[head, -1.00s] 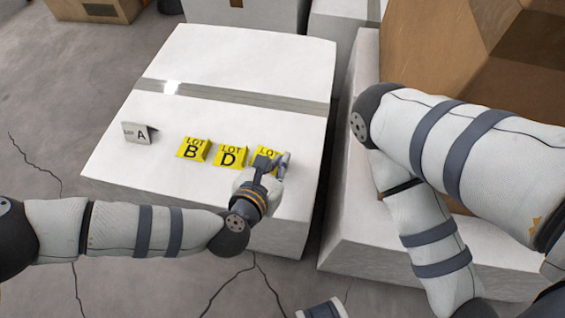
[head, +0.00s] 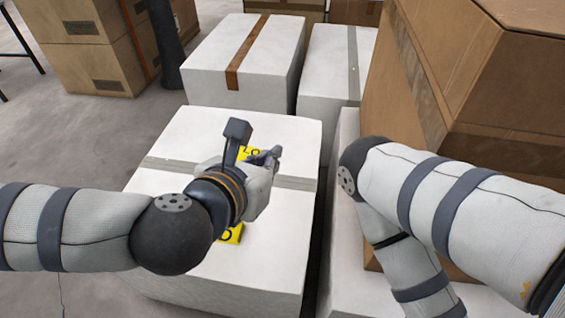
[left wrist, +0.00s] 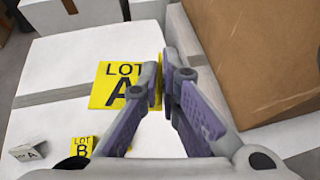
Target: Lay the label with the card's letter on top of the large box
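My left gripper (head: 252,151) is shut on the yellow LOT A label (left wrist: 118,86), held upright above a white box (head: 270,252) with a grey tape band. The label also shows in the head view (head: 247,152), partly behind the fingers. The white LOT A card (left wrist: 28,152) stands on this box at lower left in the left wrist view; my left arm hides it in the head view. A yellow LOT B label (left wrist: 82,147) is beside it. Another yellow label (head: 231,236), mostly hidden by my wrist, lies on the box. My right gripper is out of view.
A white box with brown tape (head: 245,55) and another white box (head: 337,70) stand behind. A large brown carton (head: 490,80) rises at the right, on a white box (head: 345,240). Brown cartons (head: 90,50) stand at back left.

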